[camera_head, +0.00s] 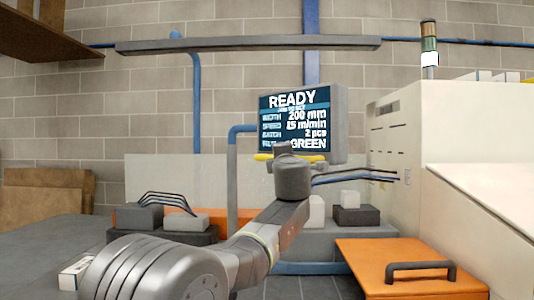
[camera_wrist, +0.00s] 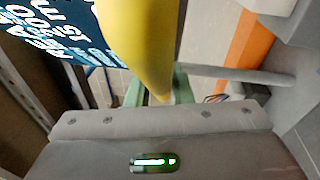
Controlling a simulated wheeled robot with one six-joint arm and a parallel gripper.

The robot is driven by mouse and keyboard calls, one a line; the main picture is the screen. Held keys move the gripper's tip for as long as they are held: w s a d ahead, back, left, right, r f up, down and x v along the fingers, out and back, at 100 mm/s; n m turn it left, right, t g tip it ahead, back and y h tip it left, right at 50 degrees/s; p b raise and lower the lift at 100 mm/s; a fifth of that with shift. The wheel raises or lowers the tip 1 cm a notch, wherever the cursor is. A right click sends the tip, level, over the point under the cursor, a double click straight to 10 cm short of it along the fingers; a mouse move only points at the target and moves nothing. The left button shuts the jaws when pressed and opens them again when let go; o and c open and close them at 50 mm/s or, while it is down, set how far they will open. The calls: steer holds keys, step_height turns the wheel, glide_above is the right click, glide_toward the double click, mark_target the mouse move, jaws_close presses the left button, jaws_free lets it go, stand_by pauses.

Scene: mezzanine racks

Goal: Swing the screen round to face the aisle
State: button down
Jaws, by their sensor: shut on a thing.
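The screen (camera_head: 296,122) is a grey-framed panel on a blue bent post (camera_head: 232,170), showing READY, 200 mm, 15 m/min, 2 pcs and GREEN. Its display is turned toward the head camera, slightly angled. A yellow handle (camera_head: 312,158) runs along its lower edge. My gripper (camera_head: 284,152) is at the handle, below the screen, and partly hides it. In the wrist view, the yellow handle (camera_wrist: 140,40) runs down between the green fingers of my gripper (camera_wrist: 159,93), which is shut on it. The lettered screen face (camera_wrist: 55,35) fills the upper left there.
A cream machine (camera_head: 398,130) with a signal tower (camera_head: 429,50) stands to the right. An orange lid (camera_head: 400,262) with a dark handle lies at the lower right. Grey blocks (camera_head: 138,216) and dark cables sit on the bench behind my arm. A block wall closes the back.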

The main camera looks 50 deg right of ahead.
steer(key=d+t+y+p, duration=0.1)
steer(key=d+p, duration=0.1)
steer(key=p, duration=0.1)
steer(key=s+d+n+y+p, duration=0.1)
steer(key=d+p, duration=0.2)
steer(key=s+d+r+n+t+y+p, duration=0.1)
steer(key=d+p, duration=0.1)
steer(key=p, duration=0.1)
steer(key=shift+d+t+p, duration=0.3)
steer(key=shift+d+p, duration=0.1)
steer(key=d+n+y+p, duration=0.1)
steer(key=d+p, duration=0.1)
steer(key=p, duration=0.1)
steer(key=shift+f+t, duration=0.15)
steer(key=shift+t, duration=0.15)
steer(key=shift+s+d+f+y+p, duration=0.1)
steer(key=shift+d+f+y+p, duration=0.3)
steer(key=shift+p, duration=0.45)
steer(key=shift+d+r, duration=0.1)
steer(key=c, duration=1.3)
jaws_free()
steer(key=shift+s, duration=0.15)
steer(key=b+v, duration=0.1)
steer(key=v, duration=0.3)
steer(key=b+v, duration=0.1)
steer(key=v, duration=0.4)
steer(key=b+v, duration=0.1)
steer(key=v, duration=0.3)
steer(key=shift+s+f, duration=0.25)
steer(key=shift+f, duration=0.05)
